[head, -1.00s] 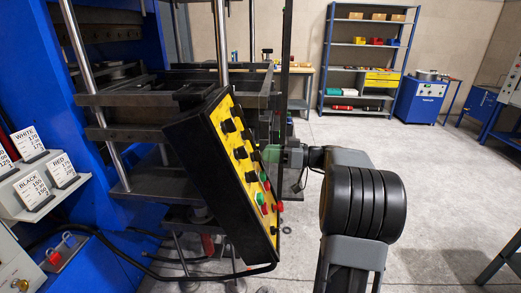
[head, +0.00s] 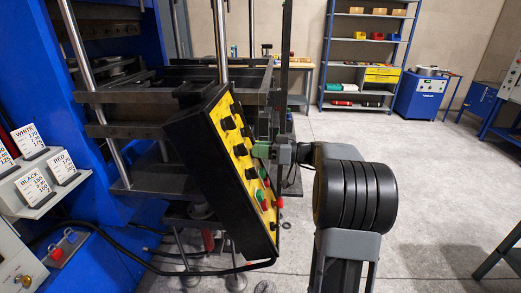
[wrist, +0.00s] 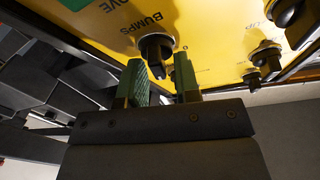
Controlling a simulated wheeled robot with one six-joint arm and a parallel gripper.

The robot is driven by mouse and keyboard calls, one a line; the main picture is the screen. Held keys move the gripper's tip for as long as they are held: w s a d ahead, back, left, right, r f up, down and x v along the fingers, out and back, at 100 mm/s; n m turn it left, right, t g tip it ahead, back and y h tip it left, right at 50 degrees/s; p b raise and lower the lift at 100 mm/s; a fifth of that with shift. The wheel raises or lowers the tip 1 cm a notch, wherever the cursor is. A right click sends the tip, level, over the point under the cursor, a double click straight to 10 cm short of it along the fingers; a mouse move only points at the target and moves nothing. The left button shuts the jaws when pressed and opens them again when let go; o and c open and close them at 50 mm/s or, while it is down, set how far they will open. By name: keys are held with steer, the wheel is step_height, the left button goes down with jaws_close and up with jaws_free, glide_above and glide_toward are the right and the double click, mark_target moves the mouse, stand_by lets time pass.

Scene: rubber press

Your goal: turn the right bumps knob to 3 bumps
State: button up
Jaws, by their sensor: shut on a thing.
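In the wrist view the yellow panel (wrist: 215,35) carries a black knob (wrist: 157,50) beside the printed word BUMPS. My gripper (wrist: 160,80) has its two green fingers on either side of this knob and is shut on it. The knob's lower tip shows between the fingers. In the head view my gripper (head: 262,150) reaches the yellow face of the tilted black control box (head: 205,140) from the right. The held knob cannot be made out there, and its scale marks cannot be read in either view.
Other black knobs (head: 228,124) sit close by on the panel, with red and green buttons (head: 263,195) lower down. More knobs (wrist: 265,55) show to the right in the wrist view. The press's steel posts (head: 222,40) stand behind.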

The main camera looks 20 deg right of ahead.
steer(key=shift+f+m+b, duration=0.1)
steer(key=shift+m+b, duration=0.2)
steer(key=shift+b, duration=0.05)
steer(key=shift+m+t+h+b, duration=0.45)
steer(key=shift+m+b, duration=0.4)
steer(key=shift+m, duration=0.25)
steer(key=shift+w+d+m+t+h+b, duration=0.15)
steer(key=shift+m+h+b, duration=0.3)
steer(key=shift+m, duration=0.65)
steer(key=shift+a+m+t+h+b, duration=0.1)
steer(key=shift+m+h+b, duration=0.35)
steer(key=shift+m, duration=0.65)
steer(key=shift+d, duration=0.1)
steer(key=o, duration=0.6)
steer(key=b+v, duration=0.2)
steer(key=v, duration=1.2)
